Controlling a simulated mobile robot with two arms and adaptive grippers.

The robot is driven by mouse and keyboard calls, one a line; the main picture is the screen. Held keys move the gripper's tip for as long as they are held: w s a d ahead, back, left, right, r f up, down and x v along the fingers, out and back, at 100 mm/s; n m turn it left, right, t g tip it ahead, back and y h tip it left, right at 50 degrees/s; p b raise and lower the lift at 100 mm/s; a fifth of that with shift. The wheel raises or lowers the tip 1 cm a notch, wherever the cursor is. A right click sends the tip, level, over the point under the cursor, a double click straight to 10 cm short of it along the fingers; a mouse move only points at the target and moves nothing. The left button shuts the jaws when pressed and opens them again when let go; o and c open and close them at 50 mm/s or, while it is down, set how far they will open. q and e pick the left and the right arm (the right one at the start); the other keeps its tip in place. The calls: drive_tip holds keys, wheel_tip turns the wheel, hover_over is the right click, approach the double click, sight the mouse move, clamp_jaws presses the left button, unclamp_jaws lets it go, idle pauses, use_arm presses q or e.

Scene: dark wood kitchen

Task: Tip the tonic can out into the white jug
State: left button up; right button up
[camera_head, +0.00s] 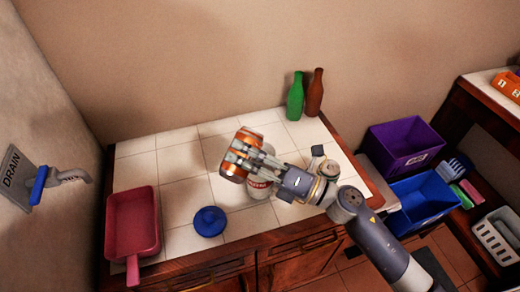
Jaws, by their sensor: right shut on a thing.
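My right gripper (246,158) reaches in from the lower right and is shut on an orange can (231,167) with silvery ends. The can is held tilted above the white-tiled counter; any tonic lettering is too small to read. A white container with red lettering (259,187), perhaps the white jug, stands just below and right of the can, partly hidden by my gripper. Its opening cannot be seen, nor can any liquid. My left gripper is not in view.
A pink pan (132,222) and a blue lid-like object (209,221) lie on the counter (180,195). A small can-like item (328,170) stands beside my wrist. Green (296,97) and brown (314,93) bottles stand at the back. Purple (404,146) and blue (420,198) bins are right.

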drive_tip(key=shift+s+f+m, duration=0.1)
drive_tip(key=shift+f+m, duration=0.1)
drive_tip(key=shift+m, duration=0.6)
drive_tip(key=shift+r+m+t+p, duration=0.35)
drive_tip(key=shift+m+t+p, duration=0.05)
drive_tip(key=shift+p, duration=0.3)
drive_tip(key=shift+s+a+r+m+p, duration=0.1)
drive_tip(key=shift+r+m+p, duration=0.15)
drive_tip(key=shift+m+p, duration=0.5)
drive_tip(key=shift+w+d+r+m+t+p, duration=0.1)
drive_tip(key=shift+w+d+m+t+p, duration=0.15)
drive_tip(key=shift+m, duration=0.25)
drive_tip(key=shift+w+r+m+t+p, duration=0.1)
drive_tip(key=shift+w+m+t+p, duration=0.1)
drive_tip(key=shift+m+t, duration=0.2)
drive_tip(key=shift+w+m, duration=0.1)
drive_tip(key=shift+m, duration=0.15)
drive_tip(key=shift+f+m, duration=0.2)
drive_tip(key=shift+m, duration=0.2)
drive_tip(key=shift+t+h, duration=0.25)
drive_tip(key=shift+h, duration=0.05)
drive_tip(key=shift+w+d+f+m+t+h+p, duration=0.15)
drive_tip(key=shift+f+m+t+p, duration=0.15)
drive_tip(key=shift+m, duration=0.6)
drive_tip(key=shift+s+a+f+m+t+h+p, duration=0.15)
drive_tip(key=shift+f+m+t+p, duration=0.1)
drive_tip(key=shift+m, duration=0.65)
